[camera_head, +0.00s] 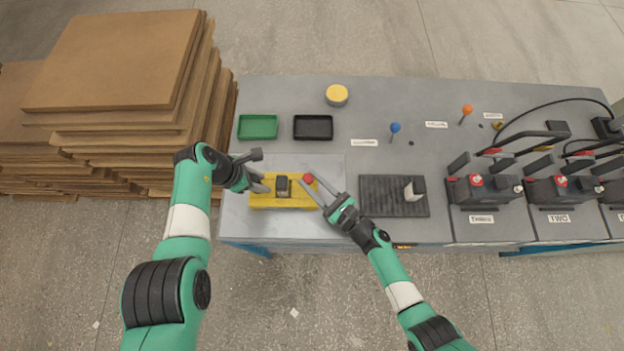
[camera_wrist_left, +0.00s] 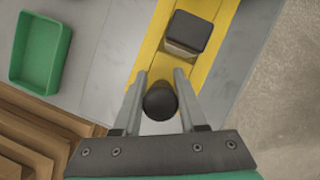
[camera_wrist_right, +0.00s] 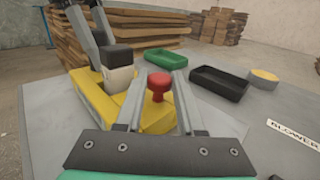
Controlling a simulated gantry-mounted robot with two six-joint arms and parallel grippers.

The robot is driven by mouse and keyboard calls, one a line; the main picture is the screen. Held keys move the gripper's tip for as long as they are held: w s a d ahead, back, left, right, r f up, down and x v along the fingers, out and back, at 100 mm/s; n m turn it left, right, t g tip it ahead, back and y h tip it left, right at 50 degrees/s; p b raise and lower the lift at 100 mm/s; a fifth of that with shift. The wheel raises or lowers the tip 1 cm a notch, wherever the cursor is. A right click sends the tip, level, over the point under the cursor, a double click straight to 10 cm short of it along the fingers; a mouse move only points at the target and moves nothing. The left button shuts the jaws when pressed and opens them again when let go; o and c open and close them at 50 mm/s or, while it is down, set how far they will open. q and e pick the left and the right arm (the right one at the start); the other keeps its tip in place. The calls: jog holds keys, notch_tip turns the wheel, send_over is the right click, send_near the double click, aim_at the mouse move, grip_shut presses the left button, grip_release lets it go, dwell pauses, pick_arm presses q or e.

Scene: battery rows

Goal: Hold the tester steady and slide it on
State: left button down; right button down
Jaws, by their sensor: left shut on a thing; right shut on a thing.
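The tester is a yellow block (camera_head: 284,203) on a light plate at the left of the bench. A dark-topped block (camera_head: 283,184) stands in its middle and also shows in the left wrist view (camera_wrist_left: 187,32). My left gripper (camera_head: 266,182) is shut on a black knob (camera_wrist_left: 160,101) at the tester's left end. My right gripper (camera_head: 318,190) is at the tester's right end, shut on a red knob (camera_head: 308,178). The red knob stands between its fingers in the right wrist view (camera_wrist_right: 159,86). The fingers partly hide the tester's ends.
A green tray (camera_head: 258,127) and a black tray (camera_head: 313,127) lie behind the tester. A ribbed dark mat (camera_head: 378,205) with a white-and-dark block (camera_head: 414,189) is to the right. Stacked brown boards (camera_head: 120,62) stand left of the bench.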

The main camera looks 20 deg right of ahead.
aim_at(312, 202)
jog(key=s, duration=0.2)
jog(key=s+a, duration=0.1)
jog(key=s, duration=0.1)
jog(key=shift+s+a, duration=0.1)
jog(key=shift+a, duration=0.05)
jog(key=c, duration=0.5)
grip_release()
jog(key=v, duration=1.2)
